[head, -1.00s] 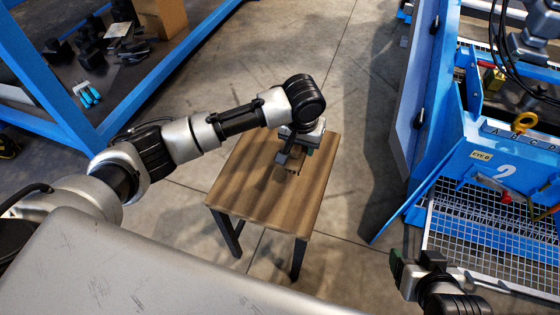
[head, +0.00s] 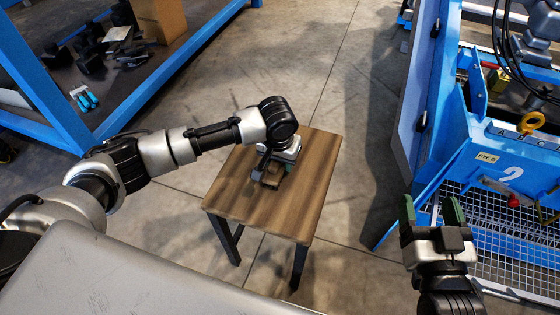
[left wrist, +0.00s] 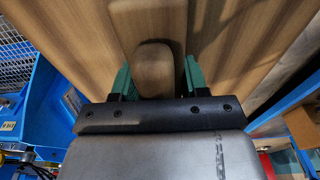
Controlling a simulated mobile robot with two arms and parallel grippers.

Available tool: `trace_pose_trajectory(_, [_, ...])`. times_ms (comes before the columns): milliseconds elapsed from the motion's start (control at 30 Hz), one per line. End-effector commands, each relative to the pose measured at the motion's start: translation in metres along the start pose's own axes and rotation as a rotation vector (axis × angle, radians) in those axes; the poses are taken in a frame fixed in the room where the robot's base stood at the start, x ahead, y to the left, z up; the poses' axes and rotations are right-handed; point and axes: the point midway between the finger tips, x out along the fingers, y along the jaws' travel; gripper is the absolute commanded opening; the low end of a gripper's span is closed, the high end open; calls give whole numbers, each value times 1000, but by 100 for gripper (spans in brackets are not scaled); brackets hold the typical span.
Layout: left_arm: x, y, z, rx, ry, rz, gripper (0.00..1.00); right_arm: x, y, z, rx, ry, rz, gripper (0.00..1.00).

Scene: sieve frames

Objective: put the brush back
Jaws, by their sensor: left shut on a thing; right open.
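The brush (head: 271,180) shows as a small wooden block on the small wooden table (head: 300,215), mostly hidden under my left gripper (head: 275,172). In the left wrist view its rounded wooden end (left wrist: 155,70) lies between the green fingers of my left gripper (left wrist: 157,78), which is shut on it. The brush is at or just over the tabletop; I cannot tell whether it touches. Its bristles are hidden. My right gripper (head: 430,212) is open and empty, right of the table, with its green fingers apart.
A blue machine frame (head: 505,165) with a wire grid (head: 500,238) stands at the right, near my right gripper. A blue-framed bench (head: 125,115) with black parts and a cardboard box (head: 160,18) is at the left. Grey floor lies between. The table's right half is bare.

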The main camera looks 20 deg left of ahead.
Motion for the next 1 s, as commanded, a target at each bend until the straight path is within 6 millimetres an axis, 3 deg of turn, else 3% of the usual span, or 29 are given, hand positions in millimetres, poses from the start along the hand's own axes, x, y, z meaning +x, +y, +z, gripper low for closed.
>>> trace_pose_trajectory(400, [2,0,0,-1,0,0,6,0,0,1,0,-14,1,70])
trace_pose_trajectory(433, [3,0,0,-1,0,-1,46,0,0,2,0,-20,1,70])
trace_pose_trajectory(600, [3,0,0,-1,0,0,70,0,0,2,0,-17,1,70])
trace_pose_trajectory(1000, [-2,0,0,0,1,1,70,0,0,-2,0,9,0,70])
